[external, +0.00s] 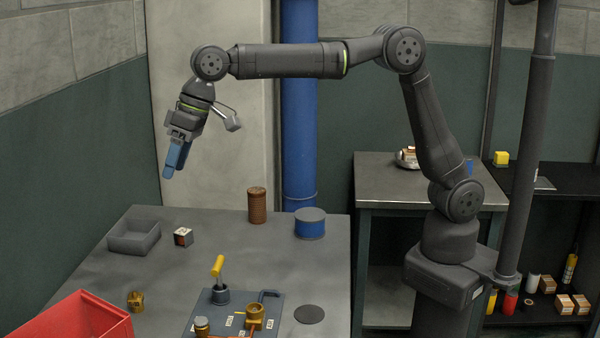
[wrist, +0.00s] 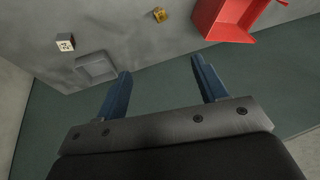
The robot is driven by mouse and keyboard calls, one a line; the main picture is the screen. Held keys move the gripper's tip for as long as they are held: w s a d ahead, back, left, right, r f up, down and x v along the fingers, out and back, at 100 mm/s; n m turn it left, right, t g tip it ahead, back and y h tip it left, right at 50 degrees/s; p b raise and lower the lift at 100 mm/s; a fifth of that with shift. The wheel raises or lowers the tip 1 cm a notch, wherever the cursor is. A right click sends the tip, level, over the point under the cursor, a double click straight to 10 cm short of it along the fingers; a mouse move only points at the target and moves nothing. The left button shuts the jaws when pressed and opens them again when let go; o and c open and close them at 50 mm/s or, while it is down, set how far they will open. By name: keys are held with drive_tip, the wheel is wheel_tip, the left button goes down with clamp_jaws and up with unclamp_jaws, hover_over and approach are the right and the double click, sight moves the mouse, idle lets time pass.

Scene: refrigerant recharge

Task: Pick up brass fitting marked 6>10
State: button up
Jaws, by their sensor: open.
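A small brass fitting (external: 135,301) stands on the grey table, near the red bin at the front left. It also shows in the wrist view as a small gold piece (wrist: 160,14) near the top edge; no marking on it can be read. My gripper (external: 173,172) is open and empty, high above the table's back left, well apart from the fitting. Its two blue fingers (wrist: 162,85) are spread.
A red bin (external: 85,325) stands front left. A grey tray (external: 134,237) and a small labelled cube (external: 183,237) are behind the fitting. A yellow-handled valve (external: 218,270) rises from the plate. A copper-brown cylinder (external: 257,205) and blue can (external: 310,223) stand at the back.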

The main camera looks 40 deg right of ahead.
drive_tip(key=shift+c, duration=0.5)
drive_tip(key=n+t, duration=0.1)
drive_tip(key=n, duration=0.1)
approach(135, 296)
drive_tip(key=shift+h, duration=0.4)
drive_tip(key=x, duration=0.4)
drive_tip(key=shift+w+a, duration=0.1)
drive_tip(key=shift+x, duration=3.1)
drive_tip(key=shift+w+a, duration=0.1)
drive_tip(key=shift+w, duration=0.05)
drive_tip(key=shift+c, duration=0.5)
drive_tip(key=c, duration=1)
